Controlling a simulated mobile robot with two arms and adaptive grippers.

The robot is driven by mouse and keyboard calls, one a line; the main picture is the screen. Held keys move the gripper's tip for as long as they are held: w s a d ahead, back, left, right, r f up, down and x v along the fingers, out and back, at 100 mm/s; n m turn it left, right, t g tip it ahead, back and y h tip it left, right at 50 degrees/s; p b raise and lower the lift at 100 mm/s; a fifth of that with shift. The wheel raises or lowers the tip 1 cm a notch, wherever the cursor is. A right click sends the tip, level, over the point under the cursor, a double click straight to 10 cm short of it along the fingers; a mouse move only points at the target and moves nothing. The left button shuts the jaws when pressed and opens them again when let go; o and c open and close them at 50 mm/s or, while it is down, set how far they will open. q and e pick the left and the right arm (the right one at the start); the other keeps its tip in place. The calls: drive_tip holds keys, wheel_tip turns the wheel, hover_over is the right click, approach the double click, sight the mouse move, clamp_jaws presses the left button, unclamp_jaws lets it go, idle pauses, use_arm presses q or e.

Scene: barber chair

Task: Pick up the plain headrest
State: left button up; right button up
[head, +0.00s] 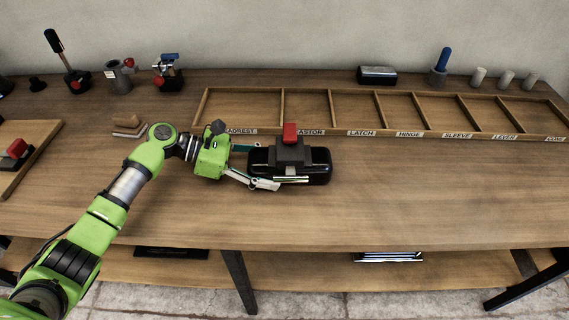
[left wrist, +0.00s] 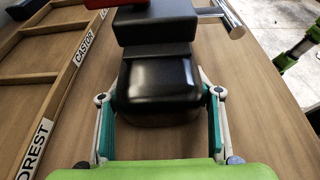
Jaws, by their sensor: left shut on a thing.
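A black padded headrest (head: 318,168) lies on the wooden bench in front of the labelled tray. A grey block with a red top (head: 290,133) and a metal bar sit on it. My left gripper (head: 268,165) is shut on its left end, one finger on each long side. In the left wrist view the glossy black headrest (left wrist: 158,85) is between the two fingers (left wrist: 160,100). A second dark headrest-like block (head: 377,75), with no red part seen, lies at the back of the bench. My right gripper is not seen.
The compartment tray (head: 350,134) lies just behind the held headrest. Pots, a clamp-like tool (head: 168,72) and small cylinders (head: 505,79) line the back. A wooden board with a red-topped part (head: 15,150) is at left. The bench to the right is clear.

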use_arm(q)
drive_tip(key=shift+r, duration=0.3)
drive_tip(key=shift+r, duration=0.6)
drive_tip(key=s+d+r, duration=0.1)
drive_tip(key=s+r, duration=1)
drive_tip(key=s, duration=0.3)
drive_tip(key=shift+d+r, duration=0.15)
drive_tip(key=shift+r, duration=0.1)
